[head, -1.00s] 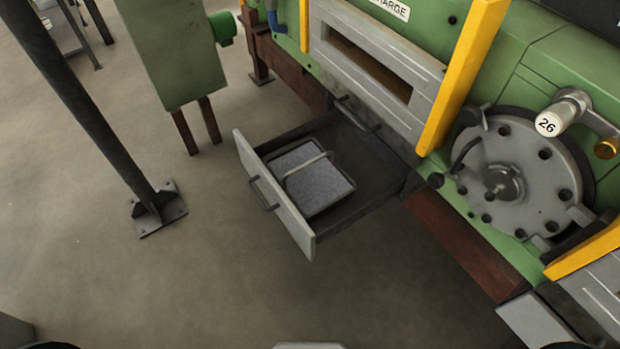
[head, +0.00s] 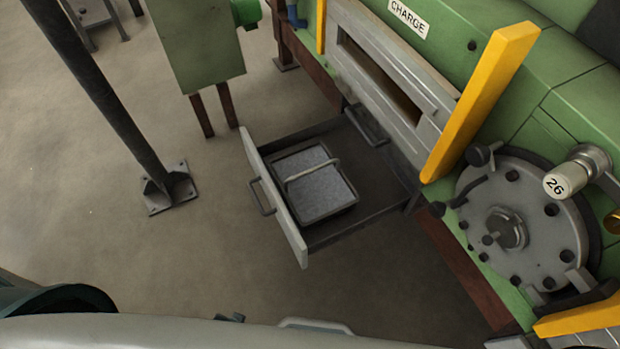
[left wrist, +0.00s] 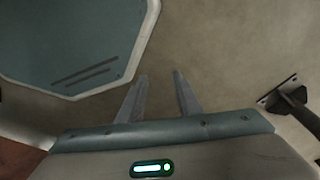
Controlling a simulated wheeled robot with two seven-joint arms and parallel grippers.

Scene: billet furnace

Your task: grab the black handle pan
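A square pan (head: 327,191) with a dark rim and a grey, granular-looking surface sits in an open drawer (head: 385,176). A bail handle (head: 312,171) arches across the pan; it looks light grey rather than black here. The drawer front (head: 285,215) has its own dark bar handle (head: 262,197). My left gripper shows only in the left wrist view (left wrist: 160,76). Its two fingers are apart, with bare floor between them and nothing held. The pan is not visible in that view. My right gripper is in neither view.
The drawer extends from the green furnace below the slot marked CHARGE (head: 407,17). A round bolted cover (head: 500,235) and yellow posts (head: 481,100) stand right. A black post (head: 105,100) and green cabinet (head: 198,45) stand left. Floor left of the drawer is clear.

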